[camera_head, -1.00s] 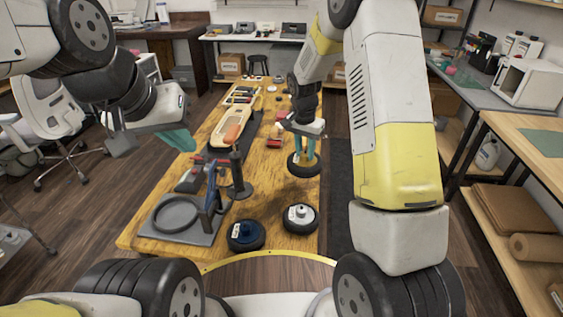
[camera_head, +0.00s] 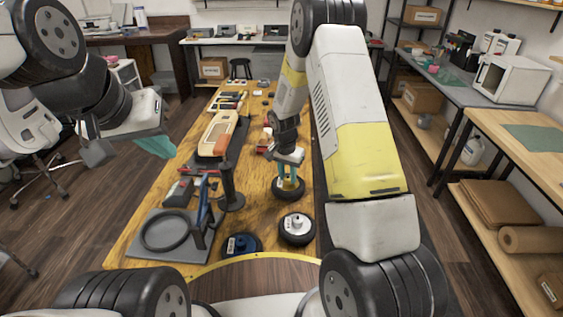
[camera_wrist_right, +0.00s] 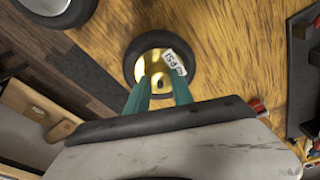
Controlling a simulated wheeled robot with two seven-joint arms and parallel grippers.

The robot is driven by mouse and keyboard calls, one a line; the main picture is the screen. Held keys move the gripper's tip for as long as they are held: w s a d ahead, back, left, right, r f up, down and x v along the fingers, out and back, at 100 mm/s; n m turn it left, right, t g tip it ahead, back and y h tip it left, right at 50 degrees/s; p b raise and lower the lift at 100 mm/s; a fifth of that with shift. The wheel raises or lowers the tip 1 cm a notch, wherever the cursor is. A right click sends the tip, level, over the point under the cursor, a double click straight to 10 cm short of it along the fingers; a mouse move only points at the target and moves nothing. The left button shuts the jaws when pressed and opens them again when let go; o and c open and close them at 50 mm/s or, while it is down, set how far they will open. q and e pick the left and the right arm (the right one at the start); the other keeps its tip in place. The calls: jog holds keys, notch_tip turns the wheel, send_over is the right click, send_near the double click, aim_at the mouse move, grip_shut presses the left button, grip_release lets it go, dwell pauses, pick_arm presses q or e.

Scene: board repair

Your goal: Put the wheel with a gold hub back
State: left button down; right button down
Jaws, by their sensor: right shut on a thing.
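The wheel with the gold hub (camera_head: 289,195) has a black tyre and a small white label, and is at the right side of the wooden table (camera_head: 130,247). My right gripper (camera_head: 289,181) points down with its teal fingers shut on the wheel's hub. The right wrist view shows the gold hub (camera_wrist_right: 151,66) and the label "PS1" between and beyond the fingertips (camera_wrist_right: 159,84). I cannot tell whether the tyre touches the table. My left gripper (camera_head: 155,146) hangs empty at the left edge of the table; its finger opening is unclear.
A white-hub wheel (camera_head: 297,229) and a blue-hub wheel (camera_head: 241,245) lie at the near edge. A grey mat (camera_head: 200,245) holds a black ring (camera_head: 147,236), with a blue upright tool (camera_head: 203,207) beside it. A long pale tray-like piece (camera_head: 213,140) lies farther back.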

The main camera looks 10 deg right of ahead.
aim_at(286, 185)
jog(key=c, duration=1.1)
grip_release()
jog(key=shift+f, duration=0.1)
jog(key=s+r+n+t+y, duration=0.1)
jog(key=s+r, duration=0.3)
jog(key=r, duration=0.5)
jog(key=s+d+r+n, duration=0.1)
jog(key=s+r, duration=0.3)
jog(key=r, duration=0.5)
jog(key=s+r+n+t+y, duration=0.1)
jog(key=s+r, duration=0.3)
jog(key=r, duration=0.5)
jog(key=s+r+n+t, duration=0.1)
jog(key=s+r+n, duration=0.1)
jog(key=s, duration=0.7)
jog(key=s+r+n+t+y, duration=0.1)
jog(key=s+r+n, duration=0.1)
jog(key=s+r, duration=0.3)
jog(key=s, duration=0.3)
jog(key=shift+s+d+r+t, duration=0.15)
jog(key=shift+s+d+t, duration=0.15)
jog(key=shift+s+t, duration=0.1)
